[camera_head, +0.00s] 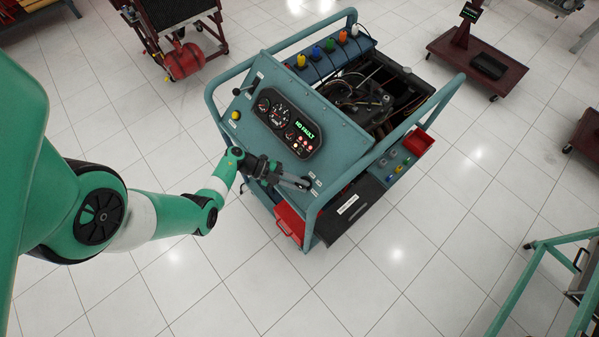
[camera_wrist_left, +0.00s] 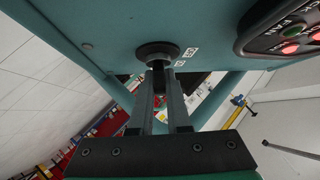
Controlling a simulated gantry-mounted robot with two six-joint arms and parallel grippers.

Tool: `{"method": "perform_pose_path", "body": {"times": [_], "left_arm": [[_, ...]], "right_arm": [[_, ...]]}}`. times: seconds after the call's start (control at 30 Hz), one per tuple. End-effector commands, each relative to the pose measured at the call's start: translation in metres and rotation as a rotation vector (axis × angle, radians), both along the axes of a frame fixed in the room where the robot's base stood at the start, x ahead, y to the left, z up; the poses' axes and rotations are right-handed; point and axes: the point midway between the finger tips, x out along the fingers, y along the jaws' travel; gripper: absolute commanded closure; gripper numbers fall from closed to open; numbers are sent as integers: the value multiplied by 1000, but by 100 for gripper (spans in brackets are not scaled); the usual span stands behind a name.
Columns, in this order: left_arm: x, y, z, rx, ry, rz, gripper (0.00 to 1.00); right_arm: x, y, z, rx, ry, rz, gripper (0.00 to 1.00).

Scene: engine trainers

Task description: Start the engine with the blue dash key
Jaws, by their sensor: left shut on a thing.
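The engine trainer (camera_head: 335,150) is a teal cart whose sloped dash carries a gauge panel (camera_head: 287,125) reading "NO FAULT". My left gripper (camera_head: 303,184) is at the dash's lower right corner. In the left wrist view the gripper (camera_wrist_left: 160,84) is shut on a small dark thing, apparently the key, in front of a round black switch (camera_wrist_left: 158,50). The fingertips hide most of that thing, and I cannot see any blue on it. The fingers point at the switch and the held piece looks lined up with it. My right gripper is not in view.
Several coloured caps (camera_head: 329,46) line the cart's back shelf. The engine bay (camera_head: 365,100) lies open behind the dash. Tube rails (camera_head: 420,110) edge the cart. The tiled floor in front is clear.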

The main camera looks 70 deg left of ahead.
Motion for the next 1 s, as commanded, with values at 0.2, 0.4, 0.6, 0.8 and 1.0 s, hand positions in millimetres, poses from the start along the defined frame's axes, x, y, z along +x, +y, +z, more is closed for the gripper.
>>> {"method": "perform_pose_path", "body": {"times": [0.2,0.4,0.6,0.8,1.0], "left_arm": [[0,0,-1,1,2,1,69],[0,0,-1,0,1,1,55],[-3,2,2,0,1,4,55],[-31,20,18,1,1,9,55],[-69,41,36,2,1,7,55]], "right_arm": [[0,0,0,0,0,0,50],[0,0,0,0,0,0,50],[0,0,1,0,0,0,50],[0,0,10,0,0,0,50],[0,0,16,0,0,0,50]]}}
